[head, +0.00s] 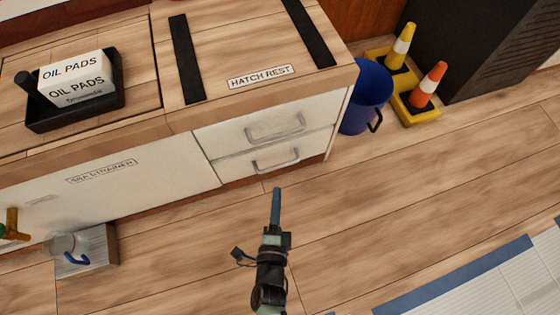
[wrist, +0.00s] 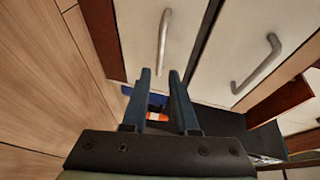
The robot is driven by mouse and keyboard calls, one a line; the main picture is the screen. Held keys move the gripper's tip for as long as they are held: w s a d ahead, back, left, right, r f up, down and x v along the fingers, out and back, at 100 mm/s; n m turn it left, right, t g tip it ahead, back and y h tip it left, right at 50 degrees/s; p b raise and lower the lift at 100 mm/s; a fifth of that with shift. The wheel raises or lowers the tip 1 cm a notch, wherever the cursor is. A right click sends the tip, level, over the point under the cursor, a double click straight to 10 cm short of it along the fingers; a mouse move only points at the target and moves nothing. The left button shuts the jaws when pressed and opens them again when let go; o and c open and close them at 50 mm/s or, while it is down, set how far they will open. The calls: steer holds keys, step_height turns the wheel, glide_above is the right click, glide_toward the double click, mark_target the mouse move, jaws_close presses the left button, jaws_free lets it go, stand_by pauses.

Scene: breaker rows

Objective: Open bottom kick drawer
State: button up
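The bottom drawer (head: 300,160) is the lower of two white drawer fronts in the low cabinet and looks closed. Its grey bar handle (head: 276,162) also shows in the wrist view (wrist: 163,43), on the side nearer the floor. The upper drawer's handle (head: 275,127) is at right in the wrist view (wrist: 257,63). My gripper (head: 276,190) is in front of the bottom drawer, over the floor. In the wrist view my gripper (wrist: 160,74) is open and empty. One handle end appears between the fingertips, but I cannot tell how far off it is.
A blue bucket (head: 367,95) and cones on a yellow base (head: 418,112) stand right of the cabinet. The wooden floor (head: 390,190) right of my gripper is clear.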

mark_target(280, 166)
steer(key=w+b, duration=0.1)
steer(key=w, duration=0.2)
steer(key=w+f+b, duration=0.1)
steer(key=w+b, duration=0.1)
steer(key=w, duration=0.1)
steer(key=w+f+b, duration=0.1)
steer(key=w+b, duration=0.1)
steer(key=w, duration=0.2)
steer(key=shift+w+d, duration=0.1)
steer(key=shift+d, duration=0.3)
steer(key=shift+r, duration=0.1)
jaws_close()
stand_by(0.7)
